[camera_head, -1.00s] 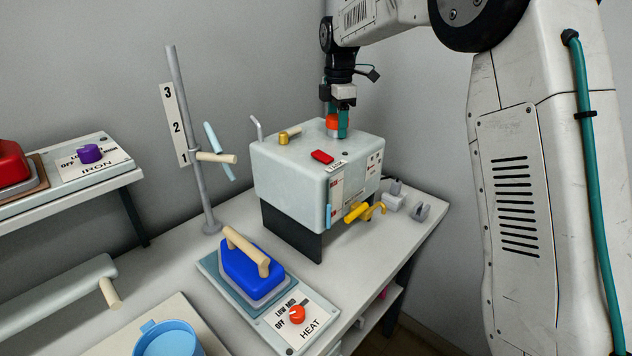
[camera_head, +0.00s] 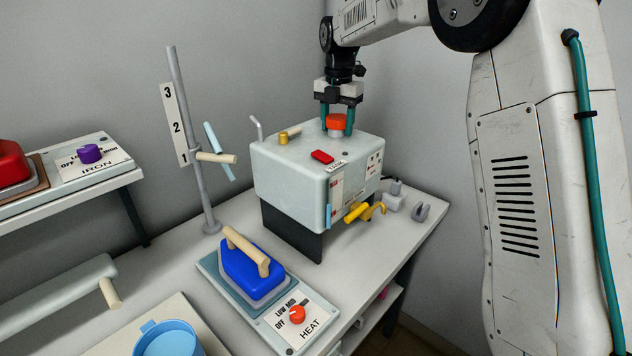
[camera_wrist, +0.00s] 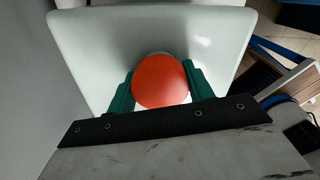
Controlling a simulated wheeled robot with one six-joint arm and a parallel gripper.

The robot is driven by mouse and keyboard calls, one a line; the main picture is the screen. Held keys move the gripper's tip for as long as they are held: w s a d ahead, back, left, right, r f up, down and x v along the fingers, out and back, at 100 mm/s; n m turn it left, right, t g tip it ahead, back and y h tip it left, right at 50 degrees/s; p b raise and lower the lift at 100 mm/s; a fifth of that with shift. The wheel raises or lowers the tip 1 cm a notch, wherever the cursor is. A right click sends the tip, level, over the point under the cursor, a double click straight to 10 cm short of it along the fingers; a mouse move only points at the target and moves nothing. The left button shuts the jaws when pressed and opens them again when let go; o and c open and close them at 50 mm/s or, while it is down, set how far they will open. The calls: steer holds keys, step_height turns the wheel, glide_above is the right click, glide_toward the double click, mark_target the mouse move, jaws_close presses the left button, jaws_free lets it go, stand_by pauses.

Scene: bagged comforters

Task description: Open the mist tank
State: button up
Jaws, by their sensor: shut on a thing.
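The mist tank looks to be the pale grey box (camera_head: 290,170) standing on a dark base on the table. Its orange-red round cap (camera_head: 336,122) is on the top near the back right. My gripper (camera_head: 337,128) points down with its two green fingers on either side of the cap and is shut on it. In the wrist view the orange cap (camera_wrist: 160,82) sits between the green fingers above the pale tank top (camera_wrist: 215,40). I cannot tell whether the cap is loose from the top.
The tank also has a red button (camera_head: 321,157), a brass fitting (camera_head: 285,137) and a yellow tap (camera_head: 358,212). A grey pole (camera_head: 190,130) with a numbered scale stands left. A blue iron (camera_head: 250,268) rests on a heat plate in front. A light blue cup (camera_head: 168,340) is at front left.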

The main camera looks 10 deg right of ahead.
steer(key=shift+f, duration=0.1)
steer(key=n, duration=0.5)
stand_by(0.3)
steer(key=o, duration=1.2)
